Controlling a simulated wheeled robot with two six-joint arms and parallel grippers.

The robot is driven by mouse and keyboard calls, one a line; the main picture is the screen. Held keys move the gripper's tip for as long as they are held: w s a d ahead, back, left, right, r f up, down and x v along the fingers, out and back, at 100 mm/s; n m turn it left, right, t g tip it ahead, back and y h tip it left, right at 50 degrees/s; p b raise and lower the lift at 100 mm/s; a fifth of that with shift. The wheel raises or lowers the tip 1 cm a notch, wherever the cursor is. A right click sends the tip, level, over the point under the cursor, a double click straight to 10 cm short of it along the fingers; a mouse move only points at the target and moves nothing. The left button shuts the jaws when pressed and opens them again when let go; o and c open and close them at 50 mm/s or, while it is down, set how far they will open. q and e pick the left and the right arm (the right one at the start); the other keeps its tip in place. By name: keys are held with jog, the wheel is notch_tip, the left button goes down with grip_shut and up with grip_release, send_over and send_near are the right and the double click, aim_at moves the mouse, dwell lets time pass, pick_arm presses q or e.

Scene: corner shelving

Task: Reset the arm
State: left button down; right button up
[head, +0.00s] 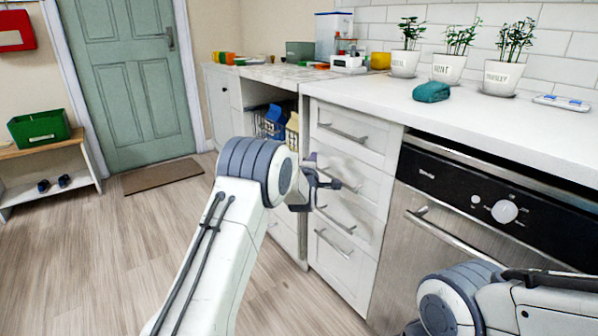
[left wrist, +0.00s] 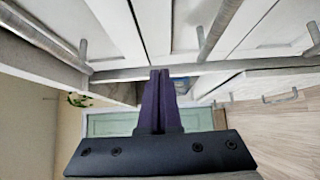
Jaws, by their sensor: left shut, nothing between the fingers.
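My left arm comes in from the left in the head view, and its gripper (head: 326,184) is in front of the white drawers (head: 346,190). In the left wrist view the left gripper (left wrist: 160,74) has its two dark fingers together with nothing between them. Drawer fronts and bar handles lie close beyond the fingers there. Whether the fingers touch the drawers I cannot tell. Part of my right arm shows at the lower right of the head view, in front of the dishwasher. My right gripper is not in view.
A dishwasher (head: 440,240) with a bar handle stands right of the drawers. The counter (head: 470,115) holds potted plants (head: 447,65) and a teal cloth (head: 431,92). A green door (head: 130,90), a brown mat (head: 160,176) and a bench with a green crate (head: 38,128) are at the left. Open floor lies left.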

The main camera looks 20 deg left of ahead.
pick_arm(q)
jog(key=s+p, duration=0.1)
jog(key=s, duration=0.5)
jog(key=s+d+f+m+g+h, duration=0.2)
jog(key=s+d+m+g+h, duration=0.45)
jog(key=s+d+m, duration=1)
jog(key=s+f+m+g+y, duration=0.15)
jog(key=s+m+g, duration=0.4)
jog(key=s, duration=1.25)
jog(key=s+m+g+y, duration=0.2)
jog(key=s+m+g, duration=0.35)
jog(key=s, duration=1.25)
notch_tip(320, 180, up, 36)
jog(key=p, duration=3.6)
jog(key=shift+w+a+n+p, duration=0.2)
jog(key=shift+w+n+p, duration=0.15)
jog(key=shift+n, duration=0.1)
